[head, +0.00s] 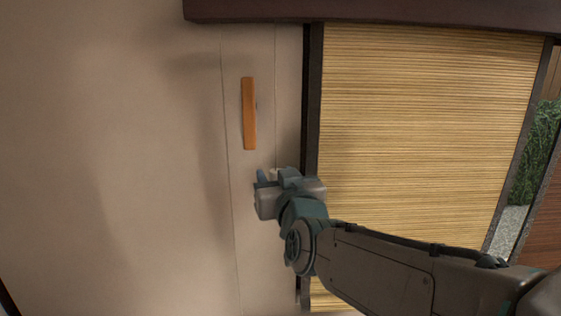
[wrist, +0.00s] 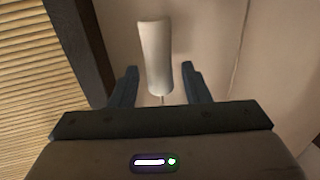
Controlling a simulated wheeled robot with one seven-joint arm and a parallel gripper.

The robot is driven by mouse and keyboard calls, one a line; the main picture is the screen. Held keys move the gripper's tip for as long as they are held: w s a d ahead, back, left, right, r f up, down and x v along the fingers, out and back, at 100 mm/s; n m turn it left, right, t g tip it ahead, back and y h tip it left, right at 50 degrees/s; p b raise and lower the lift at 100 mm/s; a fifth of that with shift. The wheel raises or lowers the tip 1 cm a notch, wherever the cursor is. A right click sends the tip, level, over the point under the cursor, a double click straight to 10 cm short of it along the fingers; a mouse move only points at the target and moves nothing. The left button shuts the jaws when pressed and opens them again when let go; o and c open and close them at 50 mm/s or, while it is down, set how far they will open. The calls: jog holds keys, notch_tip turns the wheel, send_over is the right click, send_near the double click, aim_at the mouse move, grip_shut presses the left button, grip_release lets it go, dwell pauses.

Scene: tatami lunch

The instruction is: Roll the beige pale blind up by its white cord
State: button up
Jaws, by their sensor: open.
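The beige slatted blind (head: 420,130) hangs down over the opening on the right in the head view. Its edge also shows at the left of the wrist view (wrist: 35,75). A white, rod-like pull (wrist: 154,58) stands between the spread fingers of my gripper (wrist: 159,82), apart from both of them. A short bit of thin cord (wrist: 162,99) shows at the near end of the pull. In the head view my gripper (head: 275,177) is at the wall just left of the blind's dark post, and its own body mostly hides the pull.
An orange-brown wooden bar (head: 249,113) is fixed to the pale wall (head: 110,150), above and left of my gripper. A dark post (head: 313,100) stands close to the right of my gripper. A dark beam (head: 370,14) runs along the top. Greenery (head: 541,145) shows outside at the right.

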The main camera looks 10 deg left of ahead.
jog(key=shift+w+a, duration=0.2)
jog(key=shift+w, duration=0.15)
jog(key=shift+c, duration=0.3)
grip_shut()
notch_tip(320, 180, down, 46)
jog(key=b, duration=4.6)
jog(key=shift+r, duration=0.15)
jog(key=shift+o, duration=0.3)
grip_release()
jog(key=shift+r, duration=0.1)
